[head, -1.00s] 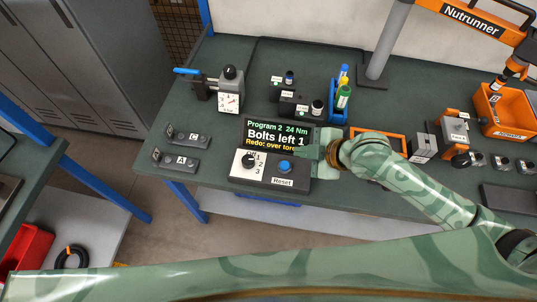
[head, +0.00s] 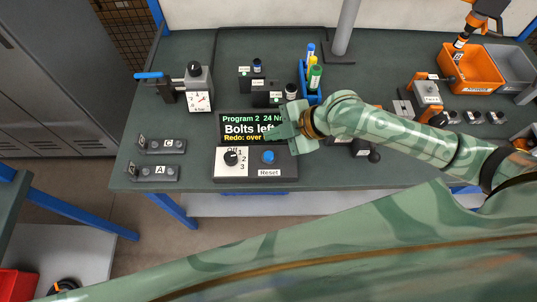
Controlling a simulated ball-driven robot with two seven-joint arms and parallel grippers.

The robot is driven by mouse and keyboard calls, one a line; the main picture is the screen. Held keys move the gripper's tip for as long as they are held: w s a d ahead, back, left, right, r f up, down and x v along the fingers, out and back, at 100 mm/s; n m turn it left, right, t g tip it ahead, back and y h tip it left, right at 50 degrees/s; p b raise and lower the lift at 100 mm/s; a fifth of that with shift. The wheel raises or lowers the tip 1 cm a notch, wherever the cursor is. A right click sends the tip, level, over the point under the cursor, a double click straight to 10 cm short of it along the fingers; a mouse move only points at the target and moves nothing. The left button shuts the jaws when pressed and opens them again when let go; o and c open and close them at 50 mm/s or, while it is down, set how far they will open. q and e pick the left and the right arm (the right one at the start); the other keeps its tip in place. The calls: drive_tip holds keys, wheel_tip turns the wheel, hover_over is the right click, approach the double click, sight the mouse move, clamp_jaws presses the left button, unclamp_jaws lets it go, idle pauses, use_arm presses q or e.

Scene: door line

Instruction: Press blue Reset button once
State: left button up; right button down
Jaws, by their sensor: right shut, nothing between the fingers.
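The blue Reset button (head: 268,157) sits on a dark control box (head: 292,164) near the front edge of the bench, above a white "Reset" label. A black rotary knob (head: 231,158) on a white plate is to its left. My right gripper (head: 279,131) is shut and empty, in front of the screen's right part, just beyond and above the blue button in the picture. It looks apart from the button. My left gripper is not in view.
Fixtures marked C (head: 166,145) and A (head: 158,171) lie left of the box. A gauge stand (head: 198,95) is behind them. A blue marker holder (head: 311,92) and an orange bin (head: 468,68) stand further back.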

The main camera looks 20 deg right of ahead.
drive_tip(key=b, duration=0.5)
hover_over(273, 156)
wheel_tip(273, 156, down, 5)
drive_tip(key=shift+f, duration=0.95)
drive_tip(key=shift+f, duration=0.15)
idle(0.8)
drive_tip(key=shift+f, duration=0.3)
drive_tip(key=shift+f+b, duration=0.4)
drive_tip(key=shift+f, duration=0.05)
idle(0.5)
drive_tip(key=shift+r, duration=0.15)
idle(0.3)
drive_tip(key=shift+r+p, duration=0.75)
drive_tip(key=shift+p, duration=0.25)
